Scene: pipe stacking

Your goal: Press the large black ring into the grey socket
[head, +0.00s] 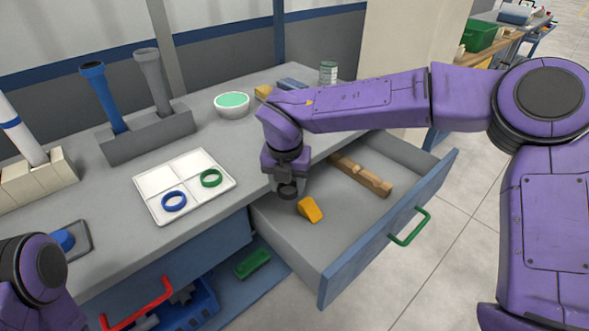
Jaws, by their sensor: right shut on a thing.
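My right gripper (287,181) points down over the open drawer and is shut on the large black ring (287,191). The fingers hide part of the ring, and I cannot tell whether it touches the drawer floor. The grey socket (147,53) is the flared top of an upright grey pipe at the back left. This pipe stands in a grey block (147,137) on the worktop, well left of the right gripper. My left arm shows only at the lower left corner; its gripper is out of view.
The open drawer (345,275) holds a yellow-orange block (310,209) and a wooden piece (362,175). A white tray (160,208) holds a blue ring (174,201) and a green ring (211,178). A blue pipe (102,95) stands left of the grey one. A bowl (231,105) sits behind.

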